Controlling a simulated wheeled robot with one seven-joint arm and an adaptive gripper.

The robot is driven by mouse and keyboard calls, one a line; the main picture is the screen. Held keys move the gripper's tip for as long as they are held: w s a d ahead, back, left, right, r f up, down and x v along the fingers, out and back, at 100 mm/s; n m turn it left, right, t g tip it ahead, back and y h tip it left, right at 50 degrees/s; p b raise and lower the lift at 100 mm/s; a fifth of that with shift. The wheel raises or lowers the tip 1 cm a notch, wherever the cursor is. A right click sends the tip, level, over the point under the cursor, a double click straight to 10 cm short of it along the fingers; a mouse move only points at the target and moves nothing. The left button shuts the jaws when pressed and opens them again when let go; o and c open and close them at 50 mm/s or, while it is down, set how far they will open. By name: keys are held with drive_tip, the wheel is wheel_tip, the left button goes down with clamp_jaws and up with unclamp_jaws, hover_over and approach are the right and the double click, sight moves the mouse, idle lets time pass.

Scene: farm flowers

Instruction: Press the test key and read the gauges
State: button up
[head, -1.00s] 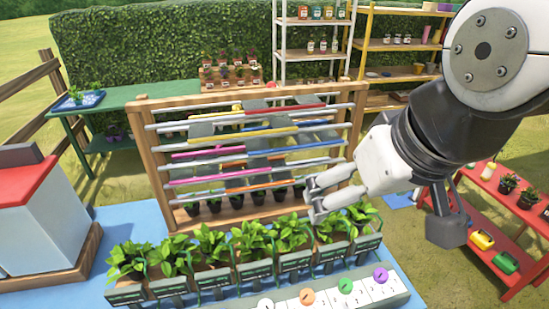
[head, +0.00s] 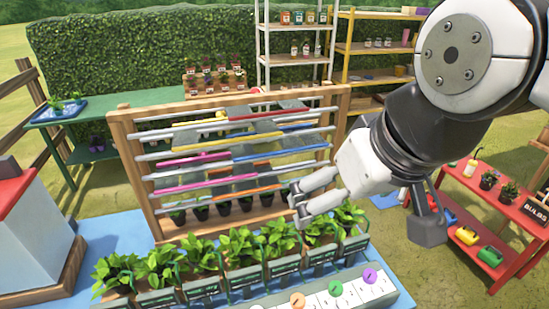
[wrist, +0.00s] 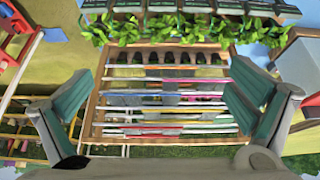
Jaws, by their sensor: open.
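My gripper (head: 298,205) hangs in the air in front of the right side of a wooden frame (head: 134,180), fingers apart and empty. In the wrist view its fingers (wrist: 160,95) are spread wide, with the frame seen between them. The frame carries horizontal rods with grey plates and yellow, red, pink, blue and orange bars. At the bottom of the head view is a pale panel (head: 345,294) with an orange disc (head: 297,300), a green disc (head: 335,287) and a purple disc (head: 370,276). Its near end is cut off. I cannot make out a labelled test key or any gauge reading.
A row of leafy potted plants (head: 240,250) stands between the frame and panel. A red-topped box (head: 32,230) is at left. A green table (head: 150,96) and shelves (head: 292,75) stand behind. A red bench (head: 500,215) with pots and coloured items is at right.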

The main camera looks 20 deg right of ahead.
idle(0.4)
clamp_jaws()
idle(1.4)
